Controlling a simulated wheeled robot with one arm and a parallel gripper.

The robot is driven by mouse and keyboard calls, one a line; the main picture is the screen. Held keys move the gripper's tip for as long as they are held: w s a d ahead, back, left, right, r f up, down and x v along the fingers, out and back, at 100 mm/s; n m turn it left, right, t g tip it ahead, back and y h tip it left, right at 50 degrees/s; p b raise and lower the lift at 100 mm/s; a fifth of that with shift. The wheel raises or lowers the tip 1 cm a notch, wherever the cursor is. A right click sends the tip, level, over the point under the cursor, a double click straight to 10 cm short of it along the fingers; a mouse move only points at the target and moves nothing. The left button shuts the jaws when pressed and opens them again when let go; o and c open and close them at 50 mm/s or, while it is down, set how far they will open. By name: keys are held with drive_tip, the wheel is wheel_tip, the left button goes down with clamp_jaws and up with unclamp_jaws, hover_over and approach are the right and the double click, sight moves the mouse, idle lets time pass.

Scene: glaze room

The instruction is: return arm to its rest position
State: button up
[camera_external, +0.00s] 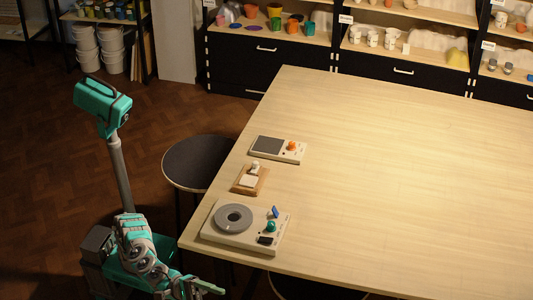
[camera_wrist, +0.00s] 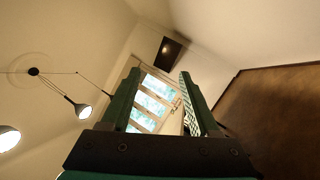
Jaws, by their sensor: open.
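My gripper (camera_external: 206,287) is low beside the left front corner of the table in the external view, below the tabletop and apart from it. My arm is folded close over my base. In the wrist view my gripper (camera_wrist: 160,95) shows two dark green fingers set apart, with nothing between them. Behind them are a window, a wall and the ceiling, so the wrist camera faces away from the table.
Shelves (camera_external: 270,62) line the back. Floor at left is clear.

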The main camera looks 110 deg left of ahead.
drive_tip(key=s+d+f+m+g+h+b, duration=0.1)
drive_tip(key=s+d+f+m+g+h, duration=0.15)
drive_tip(key=f, duration=0.45)
drive_tip(key=s+d+f+m+g+h, duration=0.1)
drive_tip(key=d+f+m+g, duration=0.3)
drive_tip(key=f, duration=0.3)
drive_tip(key=s+d+f+m+g+h+b, duration=0.1)
drive_tip(key=s+d+f+m+g+h, duration=0.15)
drive_tip(key=f, duration=0.45)
drive_tip(key=s+a+f+m+g+y+p, duration=0.1)
drive_tip(key=s+a+f+m+g+y, duration=0.15)
drive_tip(key=f, duration=0.75)
drive_tip(key=s+a+f+m+g+y, duration=0.1)
drive_tip(key=s+a+f+m+g, duration=0.25)
drive_tip(key=f, duration=0.65)
drive_tip(key=s+a+f+m+g+y+p, duration=0.1)
drive_tip(key=s+a+f+m+y, duration=0.15)
drive_tip(key=a, duration=0.65)
drive_tip(key=s+a+f+m+g+y+p, duration=0.1)
drive_tip(key=s+a+f+m+y, duration=0.15)
drive_tip(key=a, duration=0.65)
drive_tip(key=s+a+f+m+g+y+p, duration=0.15)
drive_tip(key=a+f, duration=0.25)
drive_tip(key=a, duration=0.6)
drive_tip(key=s+a+n+g+y, duration=0.3)
drive_tip(key=s+a+g, duration=0.1)
drive_tip(key=s+a, duration=2.2)
drive_tip(key=s, duration=0.3)
drive_tip(key=shift+r+g+b, duration=0.35)
